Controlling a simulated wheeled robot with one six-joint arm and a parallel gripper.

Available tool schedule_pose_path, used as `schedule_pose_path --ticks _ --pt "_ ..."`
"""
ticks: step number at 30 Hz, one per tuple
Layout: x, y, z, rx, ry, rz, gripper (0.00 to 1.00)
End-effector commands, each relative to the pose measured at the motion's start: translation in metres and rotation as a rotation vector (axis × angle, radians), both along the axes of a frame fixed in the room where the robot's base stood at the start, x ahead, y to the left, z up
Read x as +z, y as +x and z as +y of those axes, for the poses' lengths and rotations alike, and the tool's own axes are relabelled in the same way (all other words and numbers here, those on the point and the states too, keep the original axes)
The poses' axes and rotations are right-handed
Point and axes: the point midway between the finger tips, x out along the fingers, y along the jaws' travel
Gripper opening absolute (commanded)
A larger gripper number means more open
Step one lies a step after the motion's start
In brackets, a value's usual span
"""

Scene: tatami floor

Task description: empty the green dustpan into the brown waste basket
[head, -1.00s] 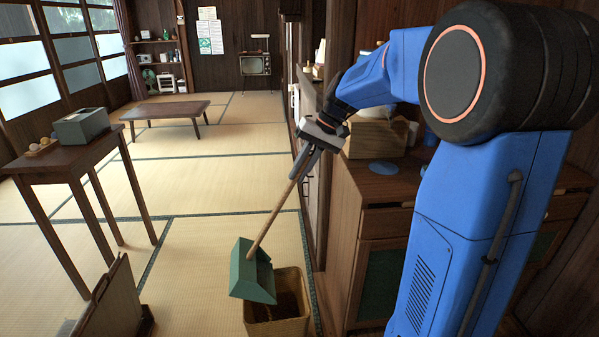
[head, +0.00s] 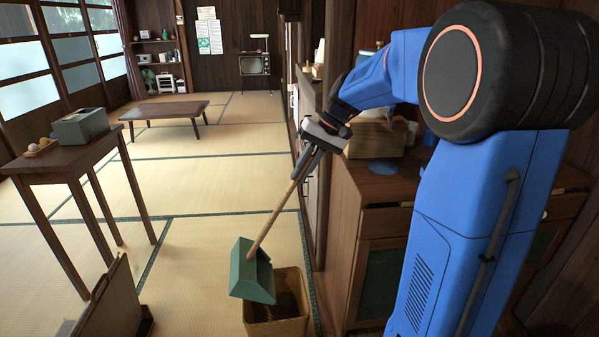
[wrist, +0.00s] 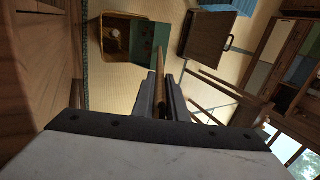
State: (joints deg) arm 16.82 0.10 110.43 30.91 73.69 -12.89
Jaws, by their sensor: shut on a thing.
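The green dustpan (head: 253,272) hangs tilted at the end of its long wooden handle (head: 275,215). My gripper (head: 305,165) is shut on the upper part of that handle, and in the wrist view the handle runs out between the two fingers (wrist: 162,100). The brown waste basket (head: 283,327) stands on the tatami, with the dustpan over its left and rear rim. In the wrist view the dustpan (wrist: 148,42) covers one side of the basket (wrist: 128,63). A small pale thing (wrist: 116,33) shows inside the basket. I cannot tell whether anything lies in the dustpan.
A wooden cabinet (head: 385,215) stands close right of the basket. A tall side table (head: 75,158) with a grey box (head: 80,127) is at the left. A brown panel-like object (head: 112,305) stands at the front left. A low table (head: 165,110) is farther back; the tatami between is clear.

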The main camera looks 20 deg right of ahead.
Motion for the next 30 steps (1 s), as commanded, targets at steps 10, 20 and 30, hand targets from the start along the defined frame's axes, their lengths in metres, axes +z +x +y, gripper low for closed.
schedule_pose_path --ticks 10,20,30 --pt "-0.005 -0.004 -0.015 -0.001 0.035 -0.009 0.0" --pt "-0.009 -0.007 -0.03 -0.001 0.065 -0.016 0.0" --pt "-0.014 -0.011 -0.045 -0.001 0.098 -0.024 0.0"
